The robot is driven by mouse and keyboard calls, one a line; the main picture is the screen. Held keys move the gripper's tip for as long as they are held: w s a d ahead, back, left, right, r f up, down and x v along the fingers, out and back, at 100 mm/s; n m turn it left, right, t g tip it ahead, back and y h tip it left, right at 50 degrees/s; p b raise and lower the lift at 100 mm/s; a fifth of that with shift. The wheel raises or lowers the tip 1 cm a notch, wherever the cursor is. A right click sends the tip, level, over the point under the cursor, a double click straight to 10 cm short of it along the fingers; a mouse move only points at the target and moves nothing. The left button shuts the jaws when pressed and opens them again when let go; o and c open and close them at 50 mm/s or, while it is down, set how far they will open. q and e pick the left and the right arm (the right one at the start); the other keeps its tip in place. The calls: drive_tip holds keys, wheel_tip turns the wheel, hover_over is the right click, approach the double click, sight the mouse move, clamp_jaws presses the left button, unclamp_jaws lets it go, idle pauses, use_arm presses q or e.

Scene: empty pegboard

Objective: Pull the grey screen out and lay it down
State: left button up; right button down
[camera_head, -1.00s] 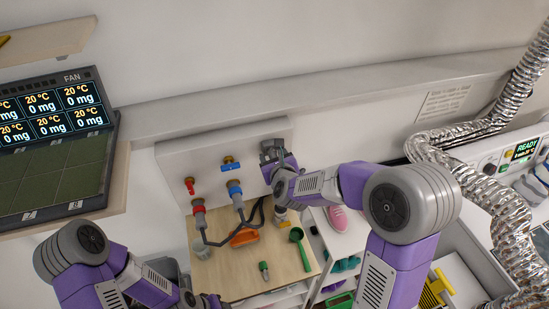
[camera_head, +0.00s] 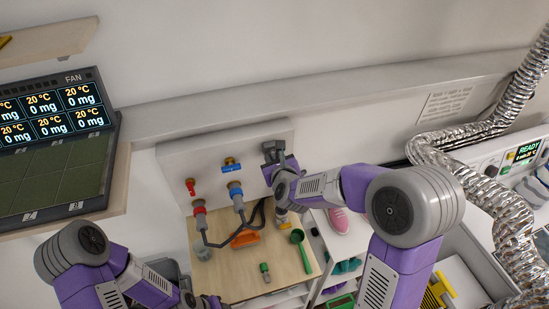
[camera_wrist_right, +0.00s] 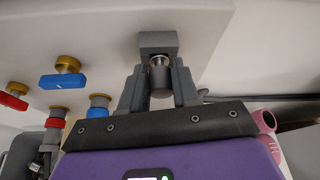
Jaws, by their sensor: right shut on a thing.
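My right gripper (camera_head: 277,158) is at the right end of the white upright panel. In the right wrist view its fingers (camera_wrist_right: 160,85) are shut on a small grey round piece with a shiny rim (camera_wrist_right: 159,63). This piece sits just below a dark grey block (camera_wrist_right: 158,42) on the panel. I cannot tell whether it is still seated there. I cannot make out a flat screen; the grey piece in my fingers may be the one named. My left gripper (camera_head: 208,301) is low at the bottom edge, and its fingers are too unclear to read.
The white panel (camera_head: 175,160) carries a red valve (camera_head: 190,186), a blue valve (camera_head: 232,167) and hose fittings with dark hoses. Below, a wooden board (camera_head: 225,275) holds an orange piece (camera_head: 245,239), a green scoop (camera_head: 300,245) and a small green-capped item (camera_head: 265,271). Shelves stand right.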

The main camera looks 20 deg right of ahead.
drive_tip(key=shift+s+b, duration=0.55)
drive_tip(key=shift+s, duration=1.05)
drive_tip(key=shift+s+d+b, duration=0.1)
drive_tip(key=shift+s+b, duration=0.65)
drive_tip(key=shift+s, duration=1.4)
